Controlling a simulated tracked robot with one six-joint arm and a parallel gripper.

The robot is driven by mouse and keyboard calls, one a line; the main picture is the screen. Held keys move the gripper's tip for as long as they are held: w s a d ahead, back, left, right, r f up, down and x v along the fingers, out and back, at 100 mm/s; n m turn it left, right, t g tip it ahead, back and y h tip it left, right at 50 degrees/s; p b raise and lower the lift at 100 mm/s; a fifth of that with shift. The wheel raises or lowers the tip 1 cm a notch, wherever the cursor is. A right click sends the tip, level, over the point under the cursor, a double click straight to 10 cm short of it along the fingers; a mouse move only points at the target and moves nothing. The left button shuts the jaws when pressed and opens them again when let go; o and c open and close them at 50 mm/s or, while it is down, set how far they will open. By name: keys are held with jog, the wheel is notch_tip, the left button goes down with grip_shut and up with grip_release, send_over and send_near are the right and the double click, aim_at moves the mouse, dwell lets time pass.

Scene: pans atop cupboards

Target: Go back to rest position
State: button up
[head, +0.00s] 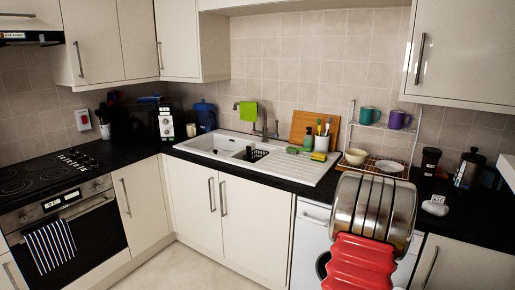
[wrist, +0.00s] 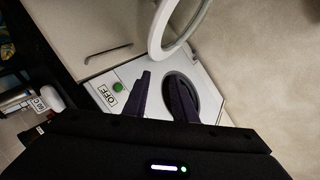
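My gripper (wrist: 159,75) shows in the wrist view as two dark fingers with a gap between them. It is open and nothing is between the fingers. It is in front of a white washing machine (wrist: 130,76) that has an OFF label and a green button. The machine's round door (wrist: 153,35) stands open, and its dark drum opening (wrist: 184,84) shows beside the right finger. In the head view the washing machine (head: 312,222) is mostly hidden, and I cannot make out my fingers.
The black counter (head: 295,187) carries a white sink (head: 215,147), bowls, and a rack with a teal mug (head: 369,115) and a purple mug (head: 399,119). An oven (head: 75,222) with a striped towel (head: 50,249) stands at left. The floor (head: 190,268) in front of the cupboards looks clear.

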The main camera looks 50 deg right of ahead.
jog(key=w+a+r+t+y, duration=0.1)
jog(key=w+a+r, duration=0.4)
jog(key=a, duration=0.6)
jog(key=w+a+r+y, duration=0.1)
jog(key=w+a+r, duration=0.1)
jog(key=w+a, duration=0.7)
jog(key=w+a+r+t+y, duration=0.1)
jog(key=w+a+r, duration=0.3)
jog(key=a, duration=0.9)
jog(key=a+r+n+t+y, duration=0.1)
jog(key=a+r+n+t, duration=0.2)
jog(key=a, duration=1.4)
jog(key=w+a+r+n+t+y, duration=0.1)
jog(key=a+r+n, duration=0.4)
jog(key=a, duration=1.1)
notch_tip(320, 180, up, 2)
jog(key=shift+w+a+r+t+y, duration=0.15)
jog(key=shift+a+t+y, duration=0.25)
jog(key=shift+t+y, duration=0.45)
jog(key=shift+o, duration=0.4)
